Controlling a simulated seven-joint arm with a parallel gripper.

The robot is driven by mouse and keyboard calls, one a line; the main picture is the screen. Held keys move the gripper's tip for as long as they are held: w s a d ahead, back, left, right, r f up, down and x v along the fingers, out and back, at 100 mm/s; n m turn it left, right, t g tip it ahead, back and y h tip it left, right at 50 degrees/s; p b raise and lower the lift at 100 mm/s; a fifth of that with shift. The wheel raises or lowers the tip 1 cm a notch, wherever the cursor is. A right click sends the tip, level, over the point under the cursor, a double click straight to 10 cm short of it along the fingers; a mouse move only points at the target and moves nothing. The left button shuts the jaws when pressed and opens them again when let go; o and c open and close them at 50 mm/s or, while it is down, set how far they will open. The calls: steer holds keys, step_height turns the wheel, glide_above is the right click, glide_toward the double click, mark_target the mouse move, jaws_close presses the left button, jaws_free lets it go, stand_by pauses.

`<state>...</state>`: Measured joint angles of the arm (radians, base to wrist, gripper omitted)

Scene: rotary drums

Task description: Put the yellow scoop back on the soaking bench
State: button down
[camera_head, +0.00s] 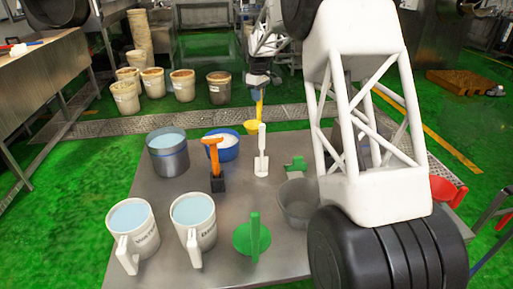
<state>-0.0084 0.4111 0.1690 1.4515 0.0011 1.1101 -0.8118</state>
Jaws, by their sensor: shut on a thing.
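The yellow scoop (250,127) hangs from my gripper (258,84) with its handle up and its bowl down. My gripper is shut on the top of the handle. The scoop is at the far edge of the grey metal bench (140,198), just behind a white upright-handled tool. I cannot tell whether its bowl touches the bench or is above or beyond its edge. No label marks this bench as the soaking bench.
On the bench stand a grey pot (168,158), a blue bowl (228,150), an orange-handled brush (214,160), the white tool (261,160), two white jugs (195,225), a green round tool (250,238) and a grey cup (297,205). My arm hides the right side.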

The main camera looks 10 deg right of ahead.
steer(key=w+f+n, duration=0.1)
steer(key=w+n, duration=0.6)
steer(key=n, duration=0.1)
steer(key=shift+w+a+f+n, duration=0.25)
steer(key=shift+a+f+n, duration=0.05)
steer(key=shift+a+f, duration=0.1)
steer(key=shift+f, duration=0.1)
steer(key=shift+f, duration=3)
steer(key=shift+f, duration=2)
steer(key=c, duration=1.1)
jaws_free()
